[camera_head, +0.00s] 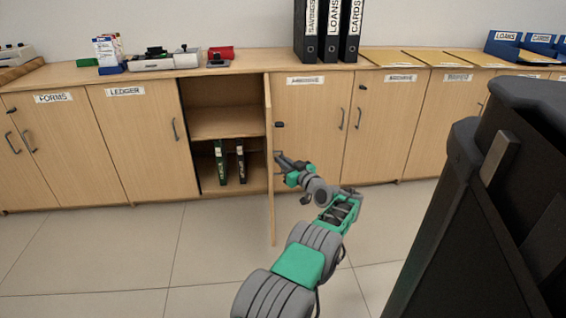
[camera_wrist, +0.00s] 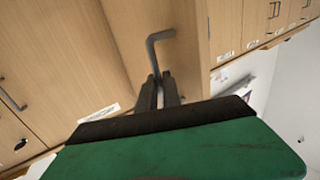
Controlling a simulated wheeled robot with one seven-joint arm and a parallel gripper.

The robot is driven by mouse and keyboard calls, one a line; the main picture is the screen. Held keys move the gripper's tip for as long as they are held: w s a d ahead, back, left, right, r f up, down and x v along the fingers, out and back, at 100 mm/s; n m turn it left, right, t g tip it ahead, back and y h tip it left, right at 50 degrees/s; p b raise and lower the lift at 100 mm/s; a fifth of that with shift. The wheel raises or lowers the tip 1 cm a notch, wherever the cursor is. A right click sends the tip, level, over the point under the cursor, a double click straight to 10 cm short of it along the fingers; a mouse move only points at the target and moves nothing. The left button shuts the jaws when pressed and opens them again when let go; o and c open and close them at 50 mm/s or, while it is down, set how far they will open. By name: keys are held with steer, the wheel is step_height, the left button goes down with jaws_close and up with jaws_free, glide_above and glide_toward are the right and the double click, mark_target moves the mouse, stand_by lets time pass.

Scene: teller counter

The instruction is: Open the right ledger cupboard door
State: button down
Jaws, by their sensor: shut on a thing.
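The right ledger cupboard door (camera_head: 269,205) stands swung out, seen nearly edge-on in the head view. Its opening shows a shelf (camera_head: 226,122) and, below it, two dark binders (camera_head: 230,162). My gripper (camera_head: 280,159) is at the right side of this door, at handle height. In the wrist view my gripper (camera_wrist: 161,88) is shut on the dark bent handle (camera_wrist: 152,50) of a wooden door panel (camera_wrist: 135,30). The left ledger door (camera_head: 142,140), labelled LEDGER, is closed.
The FORMS cupboard (camera_head: 60,150) at left and the ARCHIVE cupboard (camera_head: 312,120) at right are closed. Black binders (camera_head: 330,30), folders and desk items stand on the counter. Tiled floor (camera_head: 130,250) before the cupboards is clear.

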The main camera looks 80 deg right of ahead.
steer(key=shift+s+d+r, duration=0.1)
steer(key=shift+s+d, duration=0.05)
steer(key=shift+s, duration=0.05)
steer(key=c, duration=1.8)
jaws_free()
steer(key=p+v, duration=0.3)
steer(key=v, duration=0.4)
steer(key=shift+s+a, duration=0.25)
steer(key=shift+a, duration=0.05)
steer(key=shift+s, duration=0.15)
